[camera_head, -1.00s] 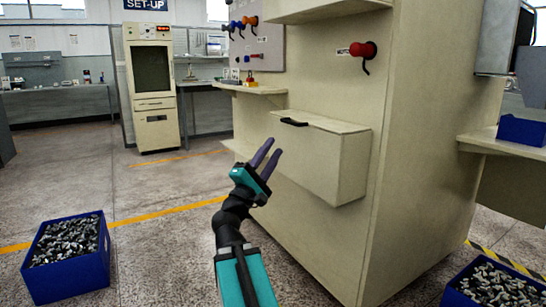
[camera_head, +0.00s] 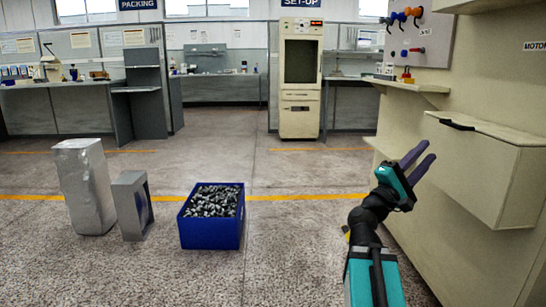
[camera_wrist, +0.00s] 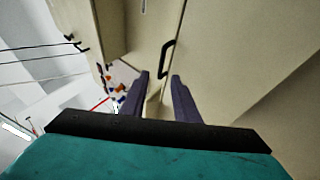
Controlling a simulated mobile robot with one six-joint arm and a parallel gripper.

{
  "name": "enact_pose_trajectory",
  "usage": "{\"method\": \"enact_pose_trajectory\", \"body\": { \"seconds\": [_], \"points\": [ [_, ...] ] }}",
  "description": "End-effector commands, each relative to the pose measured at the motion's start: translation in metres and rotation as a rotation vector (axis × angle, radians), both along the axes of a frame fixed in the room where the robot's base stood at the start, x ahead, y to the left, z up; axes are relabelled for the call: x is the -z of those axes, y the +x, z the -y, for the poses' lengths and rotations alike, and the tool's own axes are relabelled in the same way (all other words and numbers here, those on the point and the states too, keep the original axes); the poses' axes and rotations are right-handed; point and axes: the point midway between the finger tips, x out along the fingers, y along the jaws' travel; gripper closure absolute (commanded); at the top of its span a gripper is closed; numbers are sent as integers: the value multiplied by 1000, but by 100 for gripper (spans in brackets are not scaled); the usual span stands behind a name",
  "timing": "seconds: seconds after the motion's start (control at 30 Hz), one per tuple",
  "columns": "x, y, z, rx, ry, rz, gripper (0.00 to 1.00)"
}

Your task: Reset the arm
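My gripper (camera_head: 418,160) is raised in front of the beige cabinet at the right of the head view. Its two dark fingers point up and to the right, are apart, and hold nothing. The wrist view also shows my gripper (camera_wrist: 162,80) with a clear gap between the fingers. Beyond them is a beige panel with a dark handle (camera_wrist: 167,58). In the head view, a beige box-like compartment (camera_head: 490,165) with a dark handle (camera_head: 457,124) on its top edge sticks out from the cabinet, right of my gripper. I cannot tell the exact distance between them.
A blue crate (camera_head: 212,240) of metal parts stands on the floor. Left of it are a grey block (camera_head: 84,187) and a grey frame-like piece (camera_head: 133,207). A beige machine (camera_head: 300,75) stands at the back. The floor in the middle is open.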

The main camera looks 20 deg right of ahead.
Motion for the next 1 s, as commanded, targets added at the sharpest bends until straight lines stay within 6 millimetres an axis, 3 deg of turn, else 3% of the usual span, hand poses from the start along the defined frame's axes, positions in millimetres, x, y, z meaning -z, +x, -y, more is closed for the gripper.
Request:
{"method": "enact_pose_trajectory", "body": {
  "seconds": [0.23, 0.47, 1.0],
  "points": [
    [-16, 9, -8, -17, 2, -5, 72],
    [-22, 33, -20, -50, 23, -47, 72],
    [9, 93, -52, -140, 119, -177, 72]
  ]
}}
